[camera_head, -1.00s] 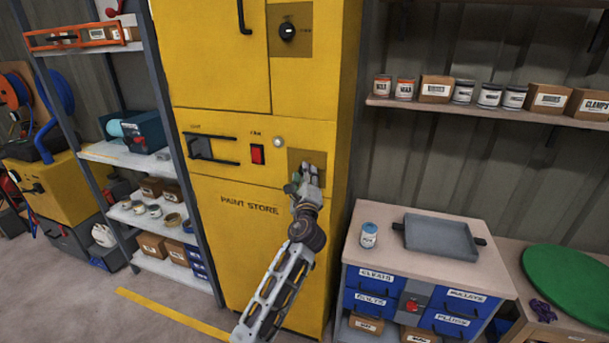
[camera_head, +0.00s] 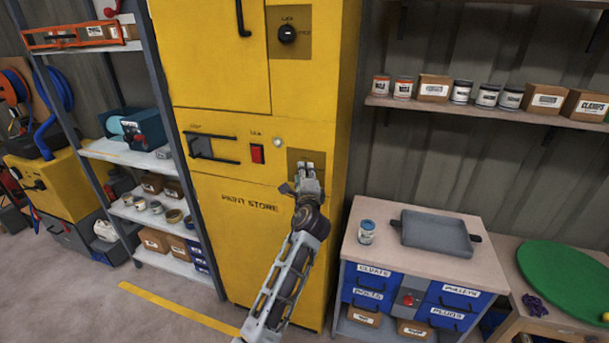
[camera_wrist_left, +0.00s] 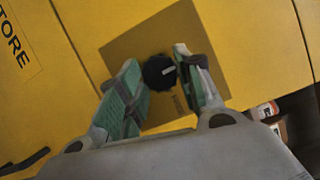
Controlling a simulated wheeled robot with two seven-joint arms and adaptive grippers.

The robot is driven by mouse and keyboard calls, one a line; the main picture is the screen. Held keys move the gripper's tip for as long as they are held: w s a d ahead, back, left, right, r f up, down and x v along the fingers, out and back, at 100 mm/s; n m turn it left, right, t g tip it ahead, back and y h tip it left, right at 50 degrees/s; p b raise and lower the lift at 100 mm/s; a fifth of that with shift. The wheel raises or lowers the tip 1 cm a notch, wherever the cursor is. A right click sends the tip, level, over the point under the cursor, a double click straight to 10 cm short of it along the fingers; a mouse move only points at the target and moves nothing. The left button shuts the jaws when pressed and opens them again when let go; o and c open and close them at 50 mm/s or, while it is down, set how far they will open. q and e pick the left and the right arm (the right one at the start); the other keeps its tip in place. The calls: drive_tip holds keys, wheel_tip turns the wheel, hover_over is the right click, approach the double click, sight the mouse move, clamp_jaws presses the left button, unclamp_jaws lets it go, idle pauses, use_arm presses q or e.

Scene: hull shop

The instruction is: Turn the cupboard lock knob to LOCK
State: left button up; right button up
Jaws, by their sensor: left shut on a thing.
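The yellow PAINT STORE cupboard (camera_head: 235,235) stands in the middle of the head view. Its lower brown plate (camera_head: 294,156) carries a round black knob, which my gripper hides in that view. The wrist view shows this knob (camera_wrist_left: 158,73) with a pale pointer mark, on the brown plate (camera_wrist_left: 135,48). My left gripper (camera_head: 306,170) is at the plate, its green-padded fingers (camera_wrist_left: 160,80) shut on the knob from both sides. A small label on the plate is too blurred to read. A second black knob (camera_head: 287,33) sits on the upper plate, clear of the gripper.
A bench with a grey tray (camera_head: 436,235) and a jar (camera_head: 366,232) stands right. Shelving (camera_head: 125,157) stands left.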

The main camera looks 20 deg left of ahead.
use_arm(q)
drive_tip(key=o, duration=1)
drive_tip(key=shift+a, duration=0.1)
drive_tip(key=shift+o, duration=0.2)
drive_tip(key=v, duration=1.2)
